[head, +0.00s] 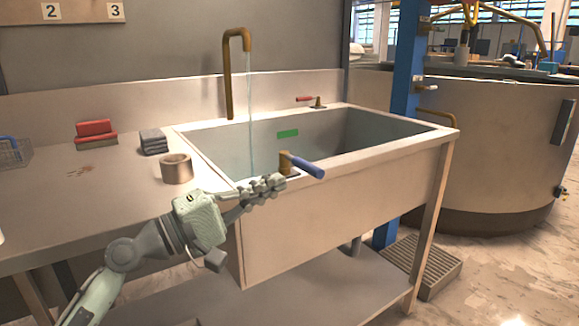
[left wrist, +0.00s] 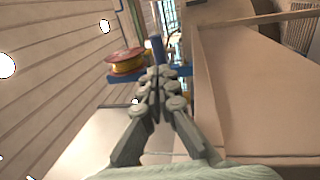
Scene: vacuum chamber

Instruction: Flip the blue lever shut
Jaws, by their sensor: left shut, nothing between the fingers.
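The blue lever (head: 308,166) sits on a brass-coloured valve body at the sink's front rim, pointing right and slightly down in the head view. Water runs in a thin stream from the brown tap (head: 228,75) into the sink (head: 360,128). My left gripper (head: 279,183) is shut and empty, just left of and below the lever, close to the valve body. I cannot tell whether it touches. In the left wrist view the shut fingers (left wrist: 158,78) have blue parts beyond them; I cannot tell which is the lever. My right gripper is not in view.
A red-handled valve (head: 306,99) stands on the sink's back rim. On the counter left are a brown cup (head: 177,168), dark folded cloths (head: 153,141), a red-and-brown block (head: 95,132) and a wire basket (head: 14,152). A blue post (head: 405,70) stands behind the sink.

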